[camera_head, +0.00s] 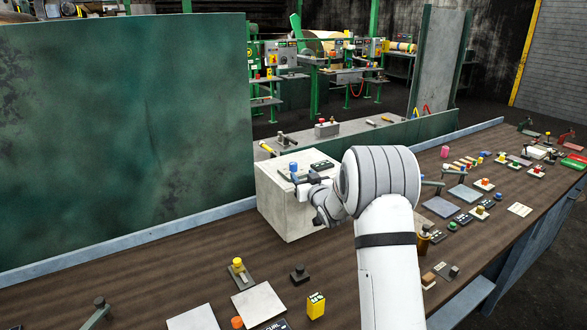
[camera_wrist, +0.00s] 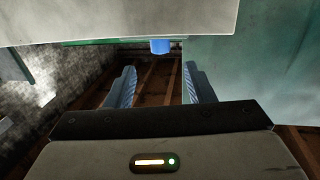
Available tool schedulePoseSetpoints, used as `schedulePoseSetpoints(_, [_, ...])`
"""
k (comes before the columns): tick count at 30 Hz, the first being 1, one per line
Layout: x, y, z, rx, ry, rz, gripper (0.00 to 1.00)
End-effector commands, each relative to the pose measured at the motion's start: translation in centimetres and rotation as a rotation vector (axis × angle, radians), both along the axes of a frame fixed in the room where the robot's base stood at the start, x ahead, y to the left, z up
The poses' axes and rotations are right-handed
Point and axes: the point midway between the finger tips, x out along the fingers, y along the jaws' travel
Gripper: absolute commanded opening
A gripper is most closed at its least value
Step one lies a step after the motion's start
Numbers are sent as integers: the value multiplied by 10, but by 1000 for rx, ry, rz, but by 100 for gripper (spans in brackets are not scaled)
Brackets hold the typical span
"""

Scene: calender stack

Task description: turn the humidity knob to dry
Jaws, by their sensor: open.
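A blue knob (camera_head: 293,167) stands on top of a pale grey block (camera_head: 285,205) on the bench. No humidity label is readable, so I cannot tell for sure that it is the humidity knob. My gripper (camera_head: 300,181) is at the block's top, close to the knob and partly hidden by my arm. In the wrist view my gripper (camera_wrist: 160,70) is open and empty, with its two fingers apart. The blue knob (camera_wrist: 160,46) shows just beyond the fingertips, roughly centred between them. The block (camera_wrist: 110,20) fills the top of that view.
A dark plate (camera_head: 321,166) lies on the block beside the knob. The brown bench (camera_head: 150,270) carries several small controls, a yellow box (camera_head: 316,305) and levers. A tall green panel (camera_head: 120,130) stands behind at left.

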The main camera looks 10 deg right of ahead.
Motion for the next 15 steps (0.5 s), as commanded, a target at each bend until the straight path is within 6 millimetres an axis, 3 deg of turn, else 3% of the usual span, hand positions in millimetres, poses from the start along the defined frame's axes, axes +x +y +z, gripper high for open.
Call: schedulePoseSetpoints(15, [63,13,0,5,-11,8,48])
